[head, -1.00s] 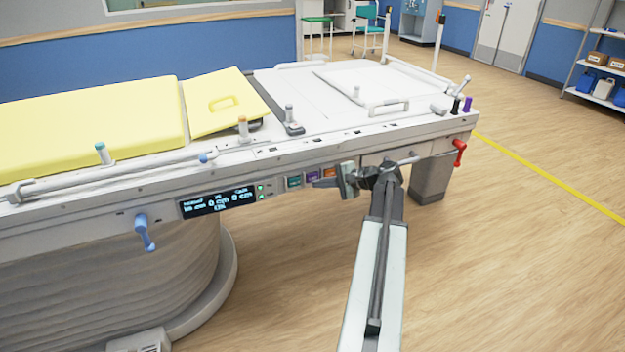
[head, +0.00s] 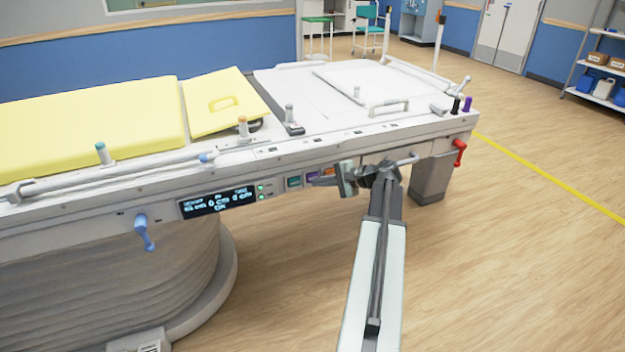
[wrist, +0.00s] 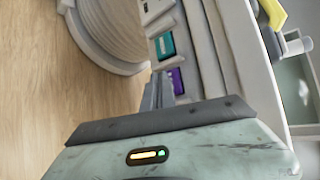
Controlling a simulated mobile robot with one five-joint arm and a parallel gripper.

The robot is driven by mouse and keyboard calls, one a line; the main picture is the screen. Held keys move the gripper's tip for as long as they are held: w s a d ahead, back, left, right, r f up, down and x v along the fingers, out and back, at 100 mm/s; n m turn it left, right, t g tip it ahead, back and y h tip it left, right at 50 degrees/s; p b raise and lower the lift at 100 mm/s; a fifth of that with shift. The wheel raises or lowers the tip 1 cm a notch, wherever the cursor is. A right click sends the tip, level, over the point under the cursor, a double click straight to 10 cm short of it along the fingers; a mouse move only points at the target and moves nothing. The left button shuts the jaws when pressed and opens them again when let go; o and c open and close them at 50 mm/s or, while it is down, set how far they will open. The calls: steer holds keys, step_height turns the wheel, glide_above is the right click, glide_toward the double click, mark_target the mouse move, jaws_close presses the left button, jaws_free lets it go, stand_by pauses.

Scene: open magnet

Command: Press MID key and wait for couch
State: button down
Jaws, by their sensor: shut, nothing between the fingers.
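The couch (head: 60,186) has a row of small keys on its side. A teal key (head: 293,182) is on the left, a purple key (head: 311,177) beside it, and an orange key (head: 329,172) on the right, partly hidden by my gripper. Their labels are too small to read. My gripper (head: 322,182) is shut and empty, with its tips close to the purple key; contact cannot be told. The wrist view shows the teal key (wrist: 166,46) and the purple key (wrist: 177,80) just past the fingers. A lit display (head: 217,202) is left of the keys.
Yellow pads (head: 85,122) lie on the couch top. A blue lever (head: 145,232) and a red lever (head: 459,152) stick out from its side. The couch's pedestal (head: 130,290) stands at lower left. Open floor (head: 510,260) is at the right.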

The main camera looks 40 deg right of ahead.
steer(key=shift+w+d, duration=0.15)
steer(key=shift+w, duration=0.25)
stand_by(0.3)
steer(key=shift+s+a, duration=0.35)
steer(key=shift+s, duration=0.45)
steer(key=shift+s+a, duration=0.3)
steer(key=shift+s, duration=0.45)
steer(key=shift+s+a, duration=0.3)
steer(key=shift+s, duration=0.5)
steer(key=shift+s+a, duration=0.3)
steer(key=shift+s, duration=0.55)
steer(key=shift+s+a, duration=0.4)
steer(key=shift+s, duration=0.5)
steer(key=shift+s+a, duration=0.35)
steer(key=shift+s, duration=0.55)
steer(key=shift+s+a, duration=0.4)
steer(key=shift+s, duration=0.5)
